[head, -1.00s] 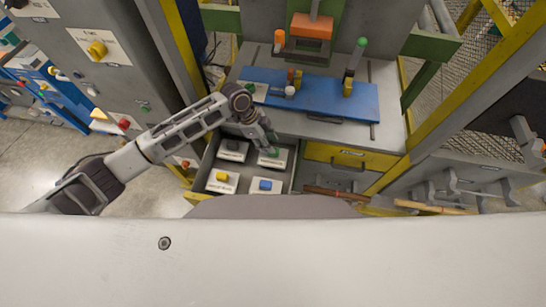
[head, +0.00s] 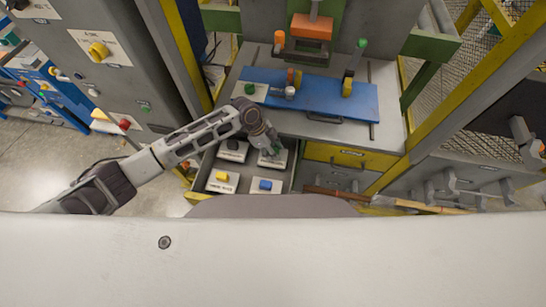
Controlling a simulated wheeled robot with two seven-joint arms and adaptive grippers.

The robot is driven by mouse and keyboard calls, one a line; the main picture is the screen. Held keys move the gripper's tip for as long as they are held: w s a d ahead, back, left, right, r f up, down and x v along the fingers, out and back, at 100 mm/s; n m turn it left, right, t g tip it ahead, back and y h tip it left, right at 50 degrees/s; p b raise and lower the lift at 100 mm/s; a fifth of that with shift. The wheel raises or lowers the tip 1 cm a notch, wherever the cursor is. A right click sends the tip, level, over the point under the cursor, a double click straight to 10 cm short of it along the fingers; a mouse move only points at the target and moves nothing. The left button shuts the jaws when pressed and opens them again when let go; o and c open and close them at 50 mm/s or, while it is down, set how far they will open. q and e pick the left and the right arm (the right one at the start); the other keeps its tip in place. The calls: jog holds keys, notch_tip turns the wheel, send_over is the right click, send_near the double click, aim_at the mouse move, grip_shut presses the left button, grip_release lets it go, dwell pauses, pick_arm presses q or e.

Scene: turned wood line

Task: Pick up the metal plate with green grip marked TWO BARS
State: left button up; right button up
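A pale metal plate with a green grip (head: 266,162) lies in the back right of the open drawer. Its lettering is too small to read. My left gripper (head: 275,152) points down right at this plate's grip and partly covers it. I cannot tell whether its fingers are open or shut on the grip. Another plate with a green grip (head: 250,90) lies at the left end of the blue fixture on the bench; its marking is not legible either. My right gripper is not in view.
The open drawer (head: 241,187) also holds plates with a black grip (head: 232,147), a yellow grip (head: 222,178) and a blue grip (head: 265,185). The blue fixture (head: 315,100) with upright handles stands behind. A closed yellow drawer (head: 325,153) is to the right.

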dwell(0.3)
pick_arm(q)
jog(key=c, duration=0.7)
grip_shut()
jog(key=shift+r, duration=0.1)
jog(key=shift+r, duration=0.1)
notch_tip(320, 180, up, 18)
jog(key=b, duration=0.1)
jog(key=shift+b, duration=0.3)
dwell(0.3)
